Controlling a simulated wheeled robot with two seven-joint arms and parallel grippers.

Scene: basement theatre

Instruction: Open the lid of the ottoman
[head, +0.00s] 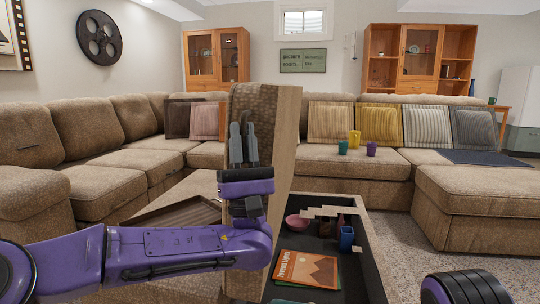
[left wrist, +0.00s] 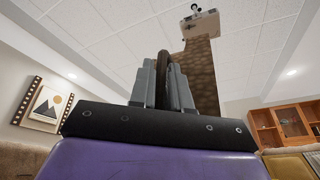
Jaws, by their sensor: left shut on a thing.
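The ottoman (head: 374,262) stands open in the head view, with its dark inside showing. Its lid (head: 284,140) stands nearly upright, with a pale wooden underside facing right and a brown woven cover. My left gripper (head: 243,142) is at the woven face of the lid, fingers pointing up and shut on part of it. In the left wrist view my left gripper (left wrist: 167,80) has a narrow dark-brown piece between its fingers. The woven lid (left wrist: 203,70) rises behind it. My arm hides the lid's lower part. My right gripper is out of view.
Inside the ottoman are an orange book (head: 306,268), a pink bowl (head: 297,223) and a blue cup (head: 346,238). A brown tray (head: 178,220) lies to the left. A sectional sofa (head: 345,164) surrounds the area.

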